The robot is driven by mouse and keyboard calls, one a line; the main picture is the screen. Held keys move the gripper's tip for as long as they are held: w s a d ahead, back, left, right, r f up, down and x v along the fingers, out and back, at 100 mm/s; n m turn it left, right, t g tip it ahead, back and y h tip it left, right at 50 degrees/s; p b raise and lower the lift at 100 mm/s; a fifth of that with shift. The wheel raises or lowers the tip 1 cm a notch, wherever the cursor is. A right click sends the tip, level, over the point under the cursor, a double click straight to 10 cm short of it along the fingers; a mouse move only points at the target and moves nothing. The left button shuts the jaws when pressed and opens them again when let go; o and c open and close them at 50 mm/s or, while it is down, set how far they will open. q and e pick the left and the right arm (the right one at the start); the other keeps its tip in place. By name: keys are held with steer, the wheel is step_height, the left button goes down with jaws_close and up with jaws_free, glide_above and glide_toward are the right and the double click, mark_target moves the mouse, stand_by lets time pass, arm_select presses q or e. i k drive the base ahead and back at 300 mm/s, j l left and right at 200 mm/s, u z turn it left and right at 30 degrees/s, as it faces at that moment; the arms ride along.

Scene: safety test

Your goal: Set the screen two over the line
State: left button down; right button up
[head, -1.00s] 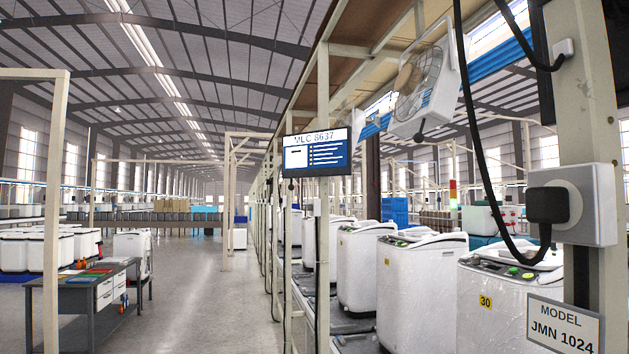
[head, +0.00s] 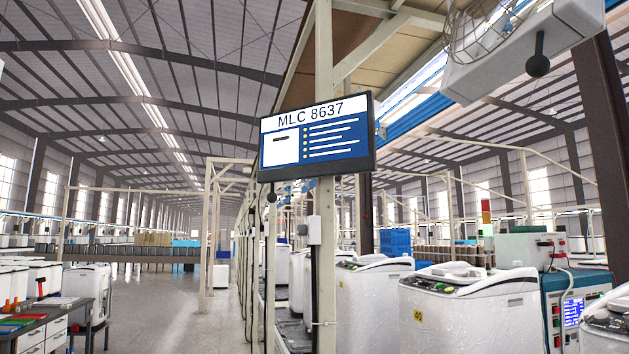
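A flat screen (head: 316,138) hangs high on a cream post beside the production line, in the middle of the head view. It reads "MLC 8637" above a blue panel with a white box and several lines of text. It is tilted slightly in the picture. The line (head: 387,297) of white washing machines runs along the right of the post and back into the hall. One machine (head: 468,312) carries a yellow label that looks like "40". Neither of my grippers shows in the head view.
A clear grey aisle (head: 165,310) runs back left of the line. A dark workbench (head: 45,325) stands at the lower left. A fan (head: 520,45) hangs at the upper right. A teal cabinet with a small display (head: 573,312) stands at the right.

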mark_target(334, 136)
steer(key=i, duration=0.15)
steer(key=i+j+z, duration=0.2)
steer(key=i+j, duration=0.2)
steer(key=j, duration=0.25)
steer(key=i+j+z, duration=0.1)
steer(key=j, duration=0.25)
steer(key=i+j+z, duration=0.1)
steer(key=i+j, duration=0.15)
steer(key=j, duration=0.15)
steer(key=i+j+z, duration=0.1)
steer(key=j, duration=0.25)
steer(key=i, duration=0.1)
